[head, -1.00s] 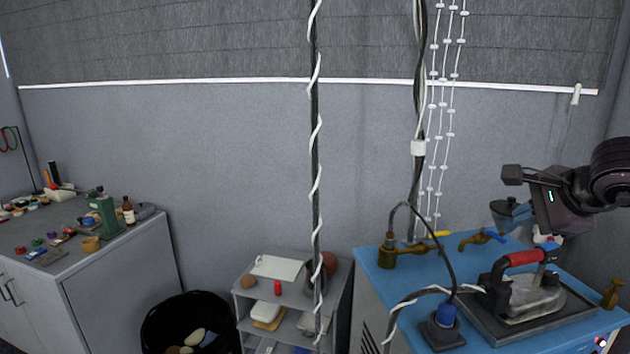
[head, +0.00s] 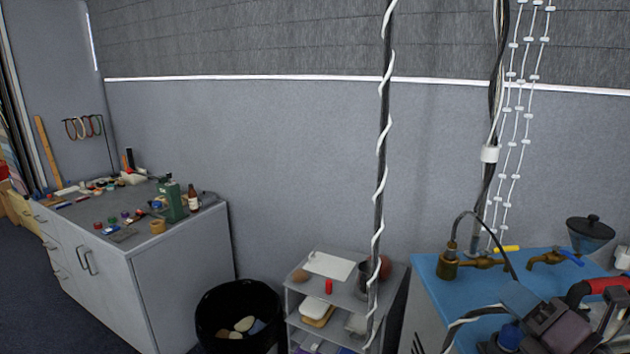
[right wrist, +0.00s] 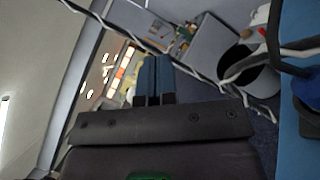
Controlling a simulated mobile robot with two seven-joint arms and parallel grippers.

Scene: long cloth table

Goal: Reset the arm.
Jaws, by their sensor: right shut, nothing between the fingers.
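My right gripper (head: 521,298) is low at the right of the head view, over the blue-topped table (head: 428,268). In the right wrist view its two blue fingers (right wrist: 155,80) are shut together with nothing between them. The iron with a red handle (head: 605,285) is partly hidden behind my right arm and cut by the frame edge. My left gripper is not in view.
Brass taps (head: 450,263) and a blue pot with a dark lid (head: 590,232) stand at the back of the blue table. A pole (head: 381,150) wrapped in white cord rises by the shelf (head: 300,300). A black bin (head: 215,305) and grey cabinet (head: 180,270) stand left.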

